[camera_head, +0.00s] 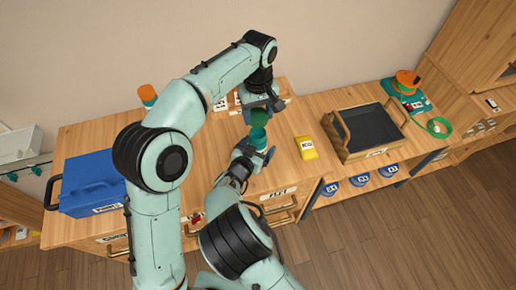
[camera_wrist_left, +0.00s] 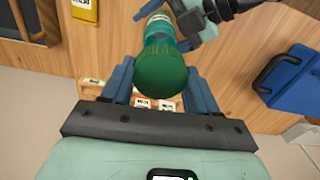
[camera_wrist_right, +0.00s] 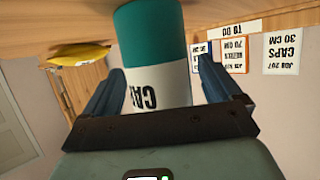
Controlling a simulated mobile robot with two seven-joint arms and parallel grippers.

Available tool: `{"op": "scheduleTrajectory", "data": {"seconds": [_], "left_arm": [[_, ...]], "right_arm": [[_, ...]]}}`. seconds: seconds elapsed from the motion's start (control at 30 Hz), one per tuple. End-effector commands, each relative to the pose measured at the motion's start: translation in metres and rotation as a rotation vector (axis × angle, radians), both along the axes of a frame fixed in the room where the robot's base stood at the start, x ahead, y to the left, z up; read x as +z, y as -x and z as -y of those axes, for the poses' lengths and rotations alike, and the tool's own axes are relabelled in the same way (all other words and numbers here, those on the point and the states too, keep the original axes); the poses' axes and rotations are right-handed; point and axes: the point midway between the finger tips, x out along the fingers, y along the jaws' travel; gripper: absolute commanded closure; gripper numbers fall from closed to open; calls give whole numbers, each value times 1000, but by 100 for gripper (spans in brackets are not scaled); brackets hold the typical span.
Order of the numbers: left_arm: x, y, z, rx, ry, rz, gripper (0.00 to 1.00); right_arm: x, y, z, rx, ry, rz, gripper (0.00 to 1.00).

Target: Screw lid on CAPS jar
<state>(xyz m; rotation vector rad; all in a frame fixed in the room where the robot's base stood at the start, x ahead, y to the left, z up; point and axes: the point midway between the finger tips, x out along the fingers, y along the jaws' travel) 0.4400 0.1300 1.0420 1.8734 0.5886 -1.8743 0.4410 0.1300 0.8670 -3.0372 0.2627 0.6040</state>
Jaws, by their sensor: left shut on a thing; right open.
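My left gripper (camera_head: 262,104) is shut on a dark green lid (camera_head: 260,117), held right above the teal jar (camera_head: 258,136). In the left wrist view the ribbed lid (camera_wrist_left: 163,72) sits between the fingers and overlaps the jar's end (camera_wrist_left: 158,24); I cannot tell whether they touch. The jar stands on the wooden bench. My right gripper (camera_head: 246,152) is open, its fingers on either side of the jar. In the right wrist view the jar (camera_wrist_right: 152,45) shows a white label reading CAPS, upside down; its mouth is out of view.
A yellow packet (camera_head: 306,147) and a wooden tray with a dark inside (camera_head: 328,125) stand to the right. A blue toolbox (camera_head: 92,185) and an orange-capped container (camera_head: 147,95) are at the left.

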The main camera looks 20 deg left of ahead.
Motion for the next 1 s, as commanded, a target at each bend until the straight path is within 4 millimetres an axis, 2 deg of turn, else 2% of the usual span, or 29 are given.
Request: {"op": "scheduleTrajectory", "data": {"seconds": [0.13,0.3,0.37,0.4,0.53,0.8,1.0], "left_arm": [[0,0,0,0,0,0,68],[0,0,0,0,0,0,68],[0,0,0,0,0,0,68],[0,0,0,0,0,0,68],[-10,0,0,0,-1,-3,68],[-47,0,0,0,0,-1,68],[-50,0,0,0,0,0,68]], "right_arm": [[0,0,0,0,0,0,9],[0,0,0,0,0,0,64],[0,0,0,0,0,0,84],[0,0,0,0,0,0,89],[0,0,0,0,0,0,89],[0,0,0,0,0,0,89],[0,0,0,0,0,0,89]]}}
